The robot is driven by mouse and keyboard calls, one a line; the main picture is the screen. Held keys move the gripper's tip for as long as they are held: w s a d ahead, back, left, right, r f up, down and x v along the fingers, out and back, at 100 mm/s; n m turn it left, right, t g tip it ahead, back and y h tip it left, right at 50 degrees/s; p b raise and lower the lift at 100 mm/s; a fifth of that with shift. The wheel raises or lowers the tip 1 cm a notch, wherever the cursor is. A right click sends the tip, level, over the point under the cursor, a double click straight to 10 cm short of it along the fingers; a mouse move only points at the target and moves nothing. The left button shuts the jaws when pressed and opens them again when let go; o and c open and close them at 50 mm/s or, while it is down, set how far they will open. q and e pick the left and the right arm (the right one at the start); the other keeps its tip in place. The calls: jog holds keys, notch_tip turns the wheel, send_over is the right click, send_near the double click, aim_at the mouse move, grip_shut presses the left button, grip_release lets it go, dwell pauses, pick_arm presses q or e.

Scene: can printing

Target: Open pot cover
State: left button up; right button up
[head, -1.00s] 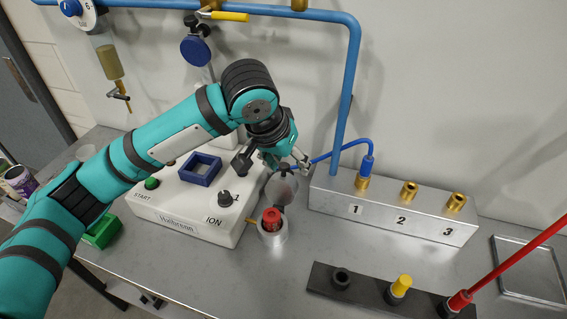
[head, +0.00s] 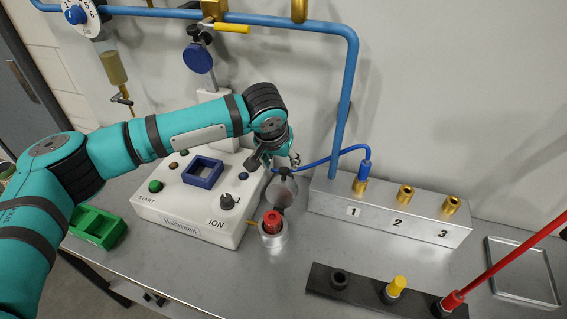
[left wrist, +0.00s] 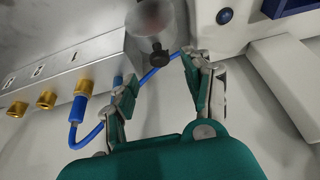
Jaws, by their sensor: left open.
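The pot (head: 273,237) is a small metal cup in front of the white machine, with a red piece (head: 271,218) showing in its mouth. Its round, see-through grey cover (head: 281,193) stands tilted up behind the pot, clear of the mouth. The cover has a black knob (head: 285,171); cover (left wrist: 150,20) and knob (left wrist: 158,52) also show in the left wrist view. My left gripper (head: 280,160) is open behind the cover. In the left wrist view its spread fingers (left wrist: 160,68) are empty, with the knob just beyond their tips. My right gripper is not in view.
The white machine (head: 180,215) with buttons and a dial stands left of the pot. A metal block (head: 390,212) with brass fittings stands right, and a blue hose (head: 335,154) runs close to my gripper. A black rack (head: 360,293) lies in front.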

aim_at(284, 170)
pick_arm(q)
jog(key=shift+p+x, duration=0.45)
jog(key=shift+x, duration=2.25)
grip_shut()
